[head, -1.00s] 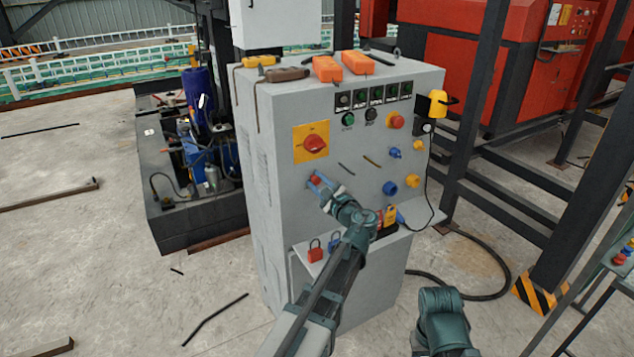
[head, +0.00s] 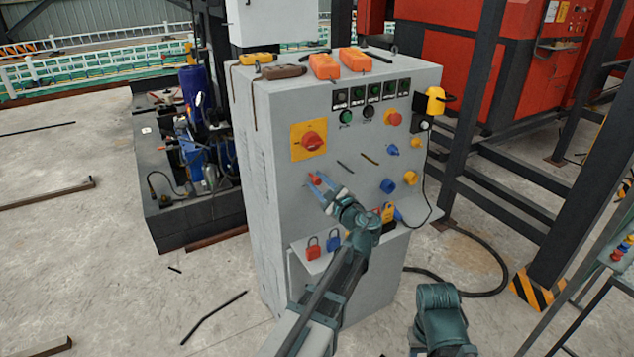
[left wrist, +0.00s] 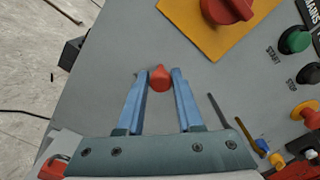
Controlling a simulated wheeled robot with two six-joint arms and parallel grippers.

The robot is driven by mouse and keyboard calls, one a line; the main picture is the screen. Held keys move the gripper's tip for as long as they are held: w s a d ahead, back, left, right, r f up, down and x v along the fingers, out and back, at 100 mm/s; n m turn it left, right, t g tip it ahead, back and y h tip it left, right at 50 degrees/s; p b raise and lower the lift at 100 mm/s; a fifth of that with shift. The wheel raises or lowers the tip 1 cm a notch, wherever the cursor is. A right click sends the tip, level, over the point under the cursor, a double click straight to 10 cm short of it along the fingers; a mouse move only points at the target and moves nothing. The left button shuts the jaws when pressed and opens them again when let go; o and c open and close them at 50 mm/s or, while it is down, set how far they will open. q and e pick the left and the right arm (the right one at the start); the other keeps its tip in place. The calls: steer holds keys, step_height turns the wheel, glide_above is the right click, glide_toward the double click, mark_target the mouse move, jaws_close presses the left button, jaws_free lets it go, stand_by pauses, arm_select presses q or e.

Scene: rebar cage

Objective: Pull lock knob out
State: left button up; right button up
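The small red knob (head: 314,178) sits on the front panel of the grey cabinet (head: 285,210), below the large red rotary switch. In the left wrist view the red knob (left wrist: 160,78) lies between the two blue fingertips of my left gripper (left wrist: 159,74). The fingers are apart, one on each side of the knob. A narrow gap shows on the left side; the right fingertip is very close, and I cannot tell whether it touches. In the head view my left gripper (head: 319,181) reaches the panel from below right. My right gripper is out of view; only a right arm link shows.
A red rotary switch (head: 313,141) on a yellow plate is just above. Blue knobs (head: 388,186) and yellow knobs (head: 410,178) are to the right. Red (head: 313,252) and blue (head: 333,242) padlocks are below. Orange boxes (head: 325,66) lie on the cabinet top.

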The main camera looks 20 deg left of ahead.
arm_select(q)
steer(key=o, duration=0.4)
steer(key=shift+d, duration=0.1)
steer(key=shift+c, duration=0.2)
steer(key=v, duration=1.3)
steer(key=shift+s+d, duration=0.25)
steer(key=shift+d, duration=0.05)
